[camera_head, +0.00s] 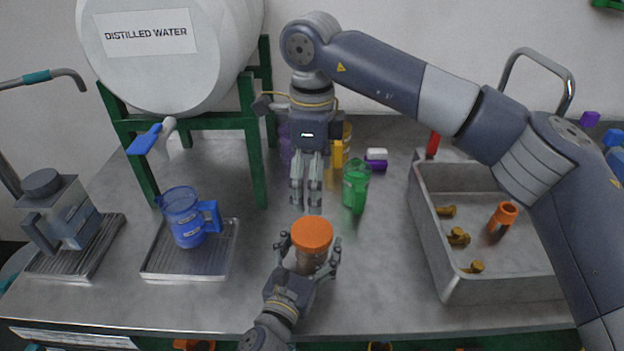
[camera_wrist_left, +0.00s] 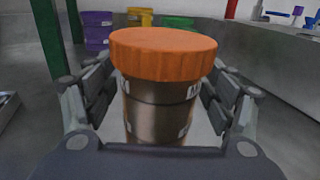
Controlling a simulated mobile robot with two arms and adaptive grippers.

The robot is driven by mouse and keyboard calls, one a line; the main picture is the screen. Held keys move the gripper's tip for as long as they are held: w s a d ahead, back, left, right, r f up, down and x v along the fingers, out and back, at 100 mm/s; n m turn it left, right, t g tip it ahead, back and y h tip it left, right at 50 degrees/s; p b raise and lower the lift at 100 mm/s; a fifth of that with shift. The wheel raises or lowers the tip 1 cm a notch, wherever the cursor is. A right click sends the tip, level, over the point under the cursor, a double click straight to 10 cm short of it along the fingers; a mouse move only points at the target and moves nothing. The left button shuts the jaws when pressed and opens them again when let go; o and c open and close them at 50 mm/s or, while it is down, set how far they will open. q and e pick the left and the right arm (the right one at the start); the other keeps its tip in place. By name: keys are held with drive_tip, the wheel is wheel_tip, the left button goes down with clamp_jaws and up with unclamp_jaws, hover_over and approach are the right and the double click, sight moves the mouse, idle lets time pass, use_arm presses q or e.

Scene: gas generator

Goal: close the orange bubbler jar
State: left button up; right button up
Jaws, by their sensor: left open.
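The bubbler jar (camera_head: 309,262) stands on the bench with its orange lid (camera_head: 312,234) on top. In the left wrist view the lid (camera_wrist_left: 163,52) sits about level over the brownish jar body (camera_wrist_left: 158,112); whether it is screwed tight cannot be told. My left gripper (camera_head: 308,252) is open, with its fingers on both sides of the jar body below the lid. I cannot tell whether the fingers touch it. My right gripper (camera_head: 306,203) points down above and behind the lid, apart from it. Its fingers look close together with nothing visible between them.
A green cup (camera_head: 356,184) stands behind and right of the jar, with yellow (camera_head: 338,153) and purple items farther back. A blue jug (camera_head: 186,216) sits on a tray at left. A grey basin (camera_head: 432,245) at right holds an orange piece (camera_head: 501,218) and several brass parts.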

use_arm(q)
drive_tip(key=v, duration=1.1)
drive_tip(key=shift+s+a, duration=0.15)
drive_tip(key=shift+s, duration=0.25)
